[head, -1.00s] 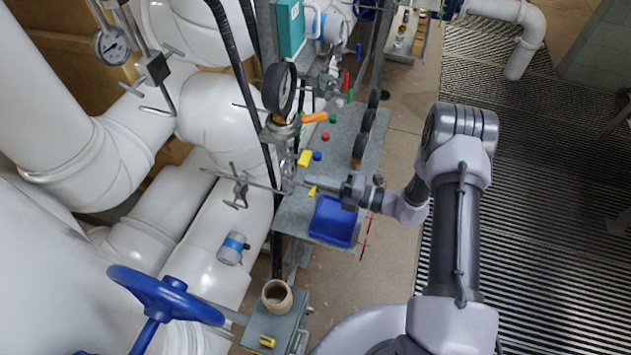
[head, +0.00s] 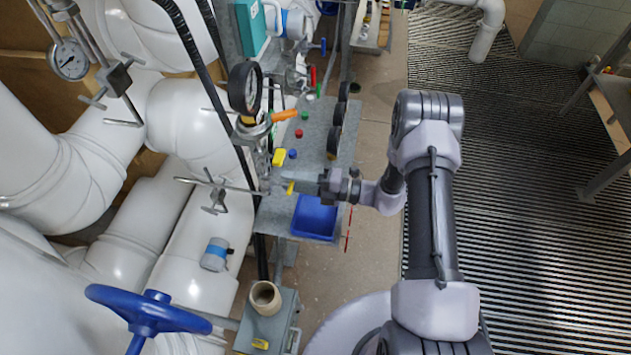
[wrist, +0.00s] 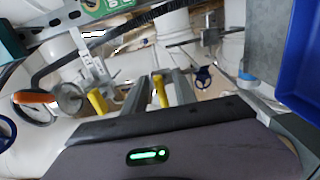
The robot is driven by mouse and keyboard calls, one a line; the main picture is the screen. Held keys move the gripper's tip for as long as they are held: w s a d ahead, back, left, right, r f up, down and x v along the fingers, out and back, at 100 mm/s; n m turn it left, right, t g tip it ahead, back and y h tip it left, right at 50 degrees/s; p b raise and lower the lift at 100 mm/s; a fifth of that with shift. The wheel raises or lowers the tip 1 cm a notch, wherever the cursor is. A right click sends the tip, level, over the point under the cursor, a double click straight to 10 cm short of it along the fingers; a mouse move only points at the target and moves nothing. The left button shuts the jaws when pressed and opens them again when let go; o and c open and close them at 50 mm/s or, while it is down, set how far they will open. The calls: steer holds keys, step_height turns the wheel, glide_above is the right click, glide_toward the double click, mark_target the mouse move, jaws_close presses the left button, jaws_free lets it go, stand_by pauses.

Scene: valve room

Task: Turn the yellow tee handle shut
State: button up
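A yellow handle (head: 291,187) shows at my gripper's fingertips, beside the shelf and valve pipe. In the wrist view a yellow piece (wrist: 160,90) stands between my two grey fingers, with gaps visible on both sides. My gripper (head: 296,181) is open around it, pointing left toward the pipework. A second yellow piece (head: 279,157) sits just behind in the head view; in the wrist view another yellow piece (wrist: 97,101) is left of the fingers. The tee shape of the handle is partly hidden by the fingers.
A blue bin (head: 315,217) lies close in front of my gripper. A pressure gauge (head: 245,88) and an orange lever (head: 285,115) stand behind it. A blue handwheel (head: 150,312) is at lower left. The grating floor (head: 530,200) at right is open.

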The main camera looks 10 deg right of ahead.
steer(key=p+v, duration=0.1)
steer(key=v, duration=1.6)
steer(key=shift+d, duration=0.2)
steer(key=shift+s, duration=0.1)
steer(key=s+a+r+n+g+h+b, duration=0.2)
steer(key=s+a+r+n+g+h, duration=0.15)
steer(key=r+n, duration=0.5)
steer(key=s+a+r+n+g+h+b, duration=0.2)
steer(key=s+a+r+n+g+h, duration=0.3)
steer(key=n, duration=0.6)
steer(key=s+r+n+t+h+b, duration=0.4)
steer(key=s+r+n+t+h, duration=0.2)
steer(key=n, duration=1)
steer(key=s+r+t, duration=0.1)
steer(key=s+t, duration=0.1)
steer(key=s, duration=0.1)
steer(key=shift+d+r, duration=0.25)
steer(key=shift+r, duration=0.1)
steer(key=shift+o, duration=0.2)
steer(key=shift+s+h, duration=0.1)
steer(key=shift+h, duration=0.15)
